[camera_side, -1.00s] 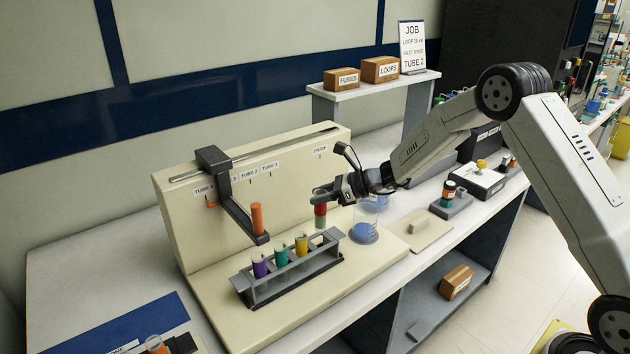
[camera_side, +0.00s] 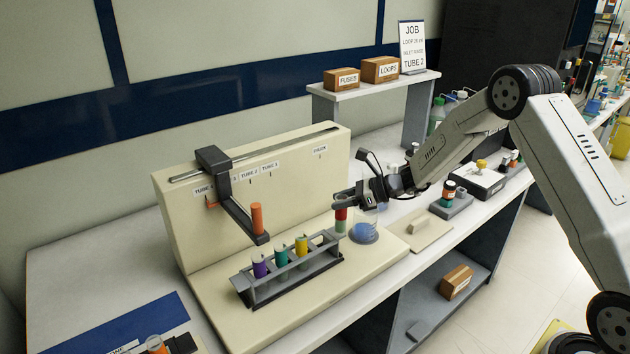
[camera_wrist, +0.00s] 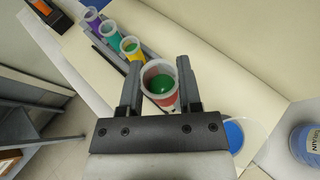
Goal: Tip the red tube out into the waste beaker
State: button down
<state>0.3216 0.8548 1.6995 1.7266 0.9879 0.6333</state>
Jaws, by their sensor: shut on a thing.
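The red tube (camera_side: 341,214) is upright in my gripper (camera_side: 343,202), with a red band above a pale lower part. In the wrist view the red tube (camera_wrist: 161,88) sits between the two fingers of my gripper (camera_wrist: 160,90), its mouth open with green inside. A clear beaker with blue in its bottom (camera_side: 364,231) stands on the cream base just right of the tube; I cannot read a label on it. Part of it, with a blue disc (camera_wrist: 234,136), shows in the wrist view to the right of my gripper.
A grey rack (camera_side: 290,275) holds purple, green and yellow tubes left of my gripper. An arm with an orange rod (camera_side: 257,218) overhangs it from the cream panel (camera_side: 300,170). A labelled blue container (camera_wrist: 304,143) is at the right of the wrist view.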

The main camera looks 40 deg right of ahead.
jog(key=s+d, duration=0.1)
jog(key=s+d+f, duration=0.1)
jog(key=d, duration=0.1)
jog(key=shift+s+d+f, duration=0.1)
jog(key=shift+s+f, duration=0.05)
jog(key=shift+s, duration=0.1)
jog(key=shift+w+d, duration=0.1)
jog(key=shift+d, duration=0.05)
jog(key=shift+w+d+m+y, duration=0.3)
jog(key=shift+w+d, duration=0.1)
jog(key=shift+d, duration=0.2)
jog(key=shift+w+d+m+y, duration=0.3)
jog(key=shift+w+d, duration=0.05)
jog(key=shift+d, duration=0.25)
jog(key=shift+d, duration=0.1)
jog(key=shift+w+d, duration=0.15)
jog(key=shift+d, duration=0.05)
